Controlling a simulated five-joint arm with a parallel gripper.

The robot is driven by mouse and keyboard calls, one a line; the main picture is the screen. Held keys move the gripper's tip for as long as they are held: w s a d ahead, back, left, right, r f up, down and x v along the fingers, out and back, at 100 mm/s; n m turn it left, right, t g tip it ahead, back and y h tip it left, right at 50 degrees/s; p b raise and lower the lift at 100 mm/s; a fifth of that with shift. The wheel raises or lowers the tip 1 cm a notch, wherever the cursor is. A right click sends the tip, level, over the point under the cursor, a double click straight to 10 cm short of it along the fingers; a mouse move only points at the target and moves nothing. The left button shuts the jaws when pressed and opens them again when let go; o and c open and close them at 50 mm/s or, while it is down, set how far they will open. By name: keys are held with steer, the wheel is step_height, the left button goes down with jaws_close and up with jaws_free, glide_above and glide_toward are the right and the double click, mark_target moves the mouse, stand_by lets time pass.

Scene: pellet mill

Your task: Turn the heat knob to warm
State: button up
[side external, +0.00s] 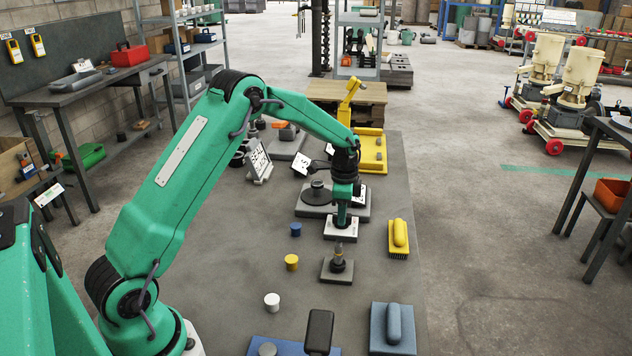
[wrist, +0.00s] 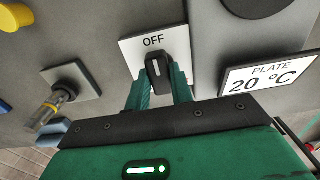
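The heat knob (wrist: 158,72) is dark with a white pointer line and sits on a white plate (wrist: 128,50) marked OFF. Its pointer is aimed at the word OFF. My gripper (wrist: 163,82) is around the knob in the wrist view, a finger against each side with no clear gap. In the side external view my gripper (side external: 341,215) points down at the white plate (side external: 340,235) and hides the knob. A sign (wrist: 268,75) reads PLATE 20 °C. The round dark hot plate (side external: 317,195) is beside my gripper.
A small stand with a tool (side external: 337,266) is in front of the knob. A yellow brush (side external: 399,238) lies to its right. Blue (side external: 296,229), yellow (side external: 291,262) and white (side external: 272,301) pieces stand to the left. A blue block (side external: 393,328) is at the near edge.

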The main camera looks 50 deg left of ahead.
jaws_close()
steer(key=shift+n, duration=0.4)
steer(key=n, duration=0.5)
steer(key=shift+n, duration=0.4)
steer(key=n, duration=0.3)
steer(key=shift+n, duration=0.4)
steer(key=n, duration=0.3)
steer(key=shift+n, duration=0.3)
steer(key=n, duration=0.6)
steer(key=shift+r, duration=0.1)
steer(key=n, duration=0.7)
